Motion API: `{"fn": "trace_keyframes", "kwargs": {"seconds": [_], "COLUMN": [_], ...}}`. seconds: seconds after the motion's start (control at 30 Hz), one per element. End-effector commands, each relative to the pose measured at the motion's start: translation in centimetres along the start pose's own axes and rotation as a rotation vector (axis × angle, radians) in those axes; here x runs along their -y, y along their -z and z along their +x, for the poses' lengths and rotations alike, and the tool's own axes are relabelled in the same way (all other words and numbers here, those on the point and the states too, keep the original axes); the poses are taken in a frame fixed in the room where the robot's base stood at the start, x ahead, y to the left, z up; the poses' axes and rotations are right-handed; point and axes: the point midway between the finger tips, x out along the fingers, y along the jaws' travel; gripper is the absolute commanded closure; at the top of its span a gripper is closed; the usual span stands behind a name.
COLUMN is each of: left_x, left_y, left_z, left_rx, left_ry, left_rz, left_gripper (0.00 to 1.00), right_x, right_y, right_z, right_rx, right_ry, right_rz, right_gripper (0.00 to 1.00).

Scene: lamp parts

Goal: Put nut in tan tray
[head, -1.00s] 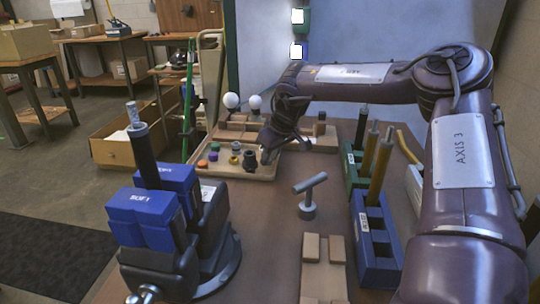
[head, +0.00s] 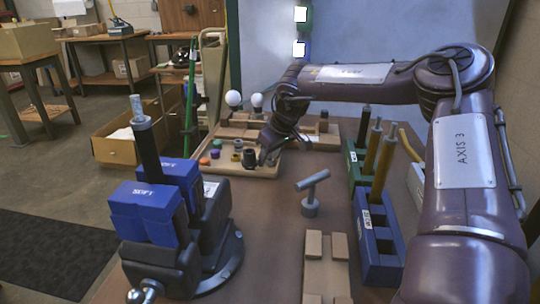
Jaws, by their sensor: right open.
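The tan tray (head: 262,174) lies at the far left of the bench and holds several small parts, including an orange piece (head: 205,161), a purple piece (head: 215,154) and a dark cylindrical piece (head: 249,158). A small brass-coloured piece (head: 236,157) among them may be the nut, but it is too small to be sure. My right gripper (head: 263,156) is open, pointing down over the tray's right end beside the dark piece. Its fingertips are hard to make out, and I see nothing held. My left gripper is not in view.
A vise with blue soft jaws (head: 145,213) clamps a dark upright rod at front left. Blue (head: 378,245) and green racks hold rods at right. Two white bulbs (head: 233,99) stand behind the tray.

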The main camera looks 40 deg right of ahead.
Motion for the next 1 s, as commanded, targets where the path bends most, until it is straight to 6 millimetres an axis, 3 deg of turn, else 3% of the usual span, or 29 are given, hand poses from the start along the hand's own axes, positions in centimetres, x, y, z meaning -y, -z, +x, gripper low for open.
{"fn": "trace_keyframes", "kwargs": {"seconds": [0.33,0.57,0.8,1.0], "left_x": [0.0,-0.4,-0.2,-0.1], "left_y": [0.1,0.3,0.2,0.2], "left_z": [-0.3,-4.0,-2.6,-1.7], "left_rx": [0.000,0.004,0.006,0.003], "left_ry": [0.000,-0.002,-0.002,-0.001], "left_rz": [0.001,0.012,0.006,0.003], "left_gripper": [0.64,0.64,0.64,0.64], "right_x": [-0.6,-0.7,-0.2,0.1], "right_y": [-0.3,-0.4,0.1,0.1], "right_z": [0.1,0.1,-5.0,-7.3], "right_rx": [0.006,0.007,-0.001,0.000], "right_ry": [-0.013,-0.015,-0.009,-0.005], "right_rz": [0.011,0.013,0.007,0.001], "right_gripper": [0.51,0.51,0.51,0.51]}}
